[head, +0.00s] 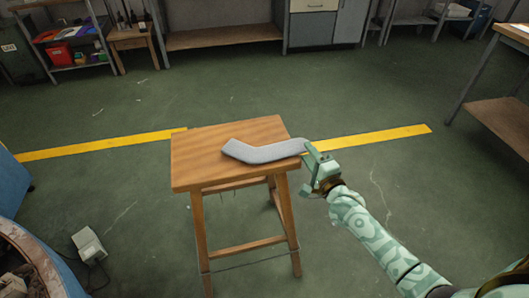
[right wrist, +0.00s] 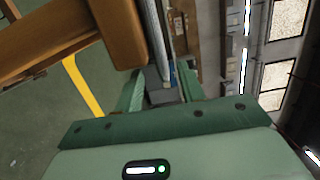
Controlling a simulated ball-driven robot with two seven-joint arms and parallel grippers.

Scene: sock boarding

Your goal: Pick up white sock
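A pale grey-white sock (head: 265,151) lies bent on the top of a small wooden stool (head: 200,165). Its right end reaches the stool's right edge. My right gripper (head: 313,152) is at that end, just off the edge, with its fingers close around or beside the sock. In the right wrist view the sock shows as a narrow pale strip (right wrist: 155,30) running down toward the space between the fingers (right wrist: 160,88). Whether the fingers press on it cannot be told. My left gripper is not in view.
The stool's wooden top (right wrist: 118,30) is close beside the right fingers. A workbench (head: 495,115) stands at the right. A blue object (head: 12,185) is at the left edge. Shelves line the back wall. The green floor around the stool is mostly clear.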

